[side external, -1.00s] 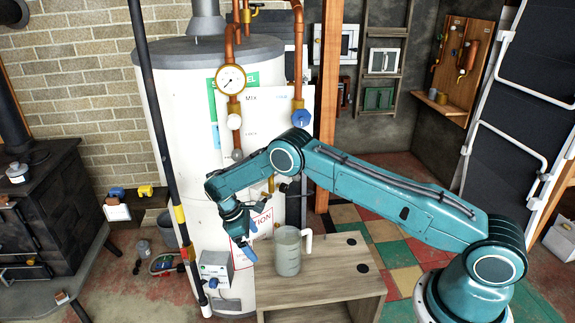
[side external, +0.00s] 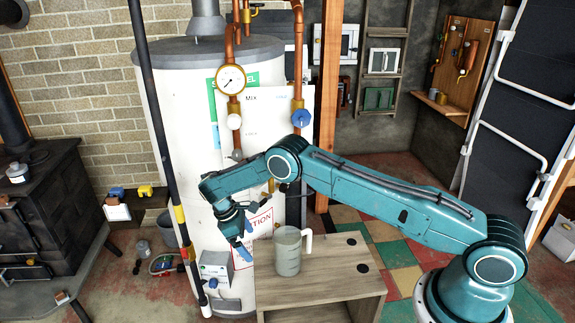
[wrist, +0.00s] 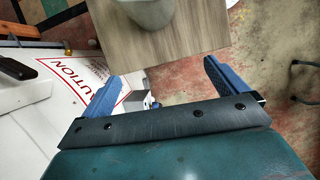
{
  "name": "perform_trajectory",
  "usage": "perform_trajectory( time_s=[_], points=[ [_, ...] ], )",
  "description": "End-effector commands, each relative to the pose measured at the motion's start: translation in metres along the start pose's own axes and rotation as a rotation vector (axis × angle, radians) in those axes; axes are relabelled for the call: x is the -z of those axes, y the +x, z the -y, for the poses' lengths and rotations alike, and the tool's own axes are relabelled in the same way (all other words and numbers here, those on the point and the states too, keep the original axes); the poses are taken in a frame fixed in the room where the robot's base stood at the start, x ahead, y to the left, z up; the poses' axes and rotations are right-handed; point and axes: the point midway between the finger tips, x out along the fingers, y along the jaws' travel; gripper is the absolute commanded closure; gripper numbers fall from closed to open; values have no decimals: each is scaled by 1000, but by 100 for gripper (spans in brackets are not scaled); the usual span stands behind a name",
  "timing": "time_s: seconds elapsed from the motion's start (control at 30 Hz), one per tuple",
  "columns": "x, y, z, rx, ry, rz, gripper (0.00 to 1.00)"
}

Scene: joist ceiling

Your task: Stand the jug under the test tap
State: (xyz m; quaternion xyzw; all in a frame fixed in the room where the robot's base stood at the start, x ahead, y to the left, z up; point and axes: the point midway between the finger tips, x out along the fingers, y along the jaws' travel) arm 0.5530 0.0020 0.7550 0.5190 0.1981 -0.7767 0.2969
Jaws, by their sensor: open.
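The jug (side external: 287,255) is a grey, see-through vessel with a pale handle on its right side. It stands upright on the wooden bench (side external: 325,283); in the wrist view the jug (wrist: 150,12) is cut off by the top edge. My gripper (side external: 244,241) is open and empty, left of the jug and apart from it. In the wrist view my gripper (wrist: 160,88) has its two blue fingers spread, with nothing between them. A small brass fitting (side external: 270,186), perhaps the test tap, shows just below my forearm; my arm partly hides this area.
The white tank (side external: 180,120) stands behind my arm, with copper pipes and a gauge (side external: 231,79). A dark pole (side external: 155,130) and a small grey box (side external: 215,268) are left of my gripper.

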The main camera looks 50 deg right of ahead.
Motion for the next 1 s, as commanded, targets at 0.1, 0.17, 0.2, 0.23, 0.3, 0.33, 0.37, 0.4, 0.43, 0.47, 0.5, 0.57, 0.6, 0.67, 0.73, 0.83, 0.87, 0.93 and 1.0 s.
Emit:
perform_trajectory(
  time_s=[0.1, 0.17, 0.2, 0.23, 0.3, 0.33, 0.37, 0.4, 0.43, 0.47, 0.5, 0.57, 0.6, 0.67, 0.73, 0.83, 0.87, 0.93, 1.0],
  points=[
    [-2, -9, -2, -4, 9, -9, 2],
    [-5, -17, -2, -7, 16, -17, 2],
    [-7, -23, -3, -10, 21, -23, 2],
    [-9, -29, -4, -12, 28, -30, 2],
    [-15, -45, -5, -17, 43, -45, 2],
    [-18, -52, -5, -20, 52, -52, 2],
    [-21, -60, -6, -23, 61, -60, 2],
    [-26, -71, -6, -27, 72, -71, 2],
    [-30, -80, -6, -30, 81, -81, 2],
    [-34, -88, -6, -33, 90, -90, 2],
    [-40, -99, -6, -38, 104, -103, 2],
    [-48, -115, -5, -43, 122, -121, 2],
    [-54, -126, -4, -47, 135, -134, 2],
    [-64, -141, -2, -52, 154, -152, 2],
    [-76, -158, 0, -57, 175, -174, 2],
    [-93, -181, 5, -65, 208, -205, 2],
    [-99, -188, 6, -67, 217, -215, 2],
    [-112, -203, 11, -71, 239, -238, 2],
    [-126, -217, 16, -75, 263, -262, 2]
  ],
)
